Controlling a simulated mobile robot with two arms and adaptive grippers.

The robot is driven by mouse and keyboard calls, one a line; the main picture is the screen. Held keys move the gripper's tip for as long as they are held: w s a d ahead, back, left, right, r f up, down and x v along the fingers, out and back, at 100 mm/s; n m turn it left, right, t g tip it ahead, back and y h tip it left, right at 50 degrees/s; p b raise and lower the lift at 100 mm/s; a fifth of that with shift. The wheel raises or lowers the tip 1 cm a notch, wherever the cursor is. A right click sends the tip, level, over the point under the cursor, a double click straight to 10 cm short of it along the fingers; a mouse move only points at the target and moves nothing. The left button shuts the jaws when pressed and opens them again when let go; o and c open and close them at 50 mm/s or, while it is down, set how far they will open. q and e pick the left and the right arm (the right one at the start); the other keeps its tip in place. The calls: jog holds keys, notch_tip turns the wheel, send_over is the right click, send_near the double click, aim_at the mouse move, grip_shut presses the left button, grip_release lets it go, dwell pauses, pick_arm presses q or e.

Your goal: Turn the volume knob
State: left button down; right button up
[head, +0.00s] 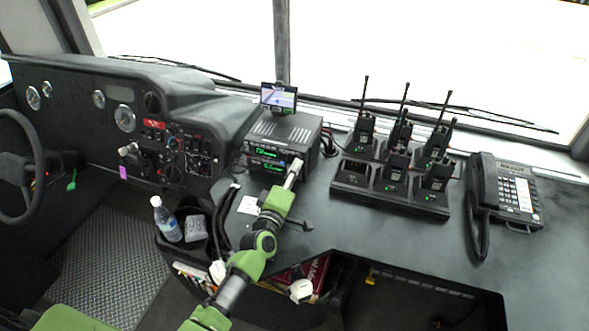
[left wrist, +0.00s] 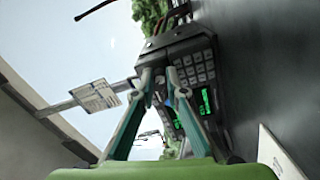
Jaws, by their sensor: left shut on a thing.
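The radio stack (head: 284,130) sits on the dashboard in the head view, its front panel with green displays facing me. In the left wrist view, the radio front (left wrist: 196,48) is turned sideways, with a keypad and green displays. My left gripper (head: 296,164) reaches the right end of the radio front. In the left wrist view, the fingertips of the left gripper (left wrist: 160,72) are close together at the panel, shut on the volume knob, which they mostly hide. My right gripper is out of view.
A small screen (head: 278,97) stands above the radio. A charger rack (head: 349,191) with several handheld radios and a desk phone (head: 512,190) stand to the right. The steering wheel (head: 38,160) is at far left. A water bottle (head: 165,218) stands left of my arm.

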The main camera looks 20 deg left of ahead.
pick_arm(q)
jog(key=shift+f+m, duration=0.1)
jog(key=shift+m, duration=0.2)
dwell(0.4)
jog(key=c, duration=2.3)
grip_release()
jog(key=s, duration=1.2)
jog(key=shift+a+f, duration=0.15)
jog(key=shift+a, duration=0.1)
